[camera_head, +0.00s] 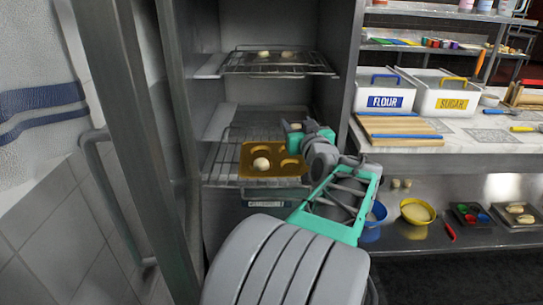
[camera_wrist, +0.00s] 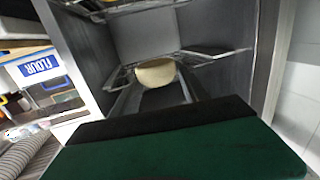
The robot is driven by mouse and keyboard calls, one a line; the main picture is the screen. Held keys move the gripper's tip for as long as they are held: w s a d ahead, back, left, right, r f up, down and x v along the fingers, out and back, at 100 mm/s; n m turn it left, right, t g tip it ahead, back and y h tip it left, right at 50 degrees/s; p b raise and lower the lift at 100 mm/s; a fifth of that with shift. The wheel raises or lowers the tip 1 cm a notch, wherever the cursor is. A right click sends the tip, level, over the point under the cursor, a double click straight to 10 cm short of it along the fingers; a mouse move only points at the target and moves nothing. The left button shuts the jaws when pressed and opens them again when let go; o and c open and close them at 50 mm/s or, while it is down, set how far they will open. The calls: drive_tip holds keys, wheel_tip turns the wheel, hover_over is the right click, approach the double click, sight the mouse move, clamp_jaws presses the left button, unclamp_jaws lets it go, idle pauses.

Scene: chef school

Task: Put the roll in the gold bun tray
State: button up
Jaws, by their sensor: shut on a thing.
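The gold bun tray (camera_head: 246,172) sits on an oven rack inside the open steel cabinet. One pale roll (camera_head: 261,163) lies in its front left hollow; the other hollows that I can see look empty. My gripper (camera_head: 294,133) is above the tray's back right corner, inside the cabinet. It is shut on a pale roll (camera_wrist: 156,74), which shows beyond the dark finger edge in the wrist view. In the head view the held roll is mostly hidden by the gripper.
An upper rack (camera_head: 275,66) with several buns spans the cabinet above my gripper. The cabinet's side walls are close on both sides. On the right, a counter holds a flour bin (camera_head: 384,101), a sugar bin (camera_head: 452,103) and a wooden board (camera_head: 398,127).

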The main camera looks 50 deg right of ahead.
sight(292, 168)
wheel_tip(292, 168, down, 12)
drive_tip(key=shift+s+d+b, duration=0.1)
drive_tip(key=shift+b, duration=0.75)
drive_tip(key=shift+w+d+f, duration=0.1)
drive_tip(key=shift+w+f, duration=0.05)
drive_tip(key=shift+w, duration=0.05)
drive_tip(key=x, duration=0.3)
drive_tip(key=shift+w, duration=0.1)
drive_tip(key=shift+w+d+f, duration=0.15)
drive_tip(key=shift+d+f, duration=0.05)
drive_tip(key=shift+f, duration=0.3)
drive_tip(key=shift+f, duration=0.15)
drive_tip(key=o, duration=1.5)
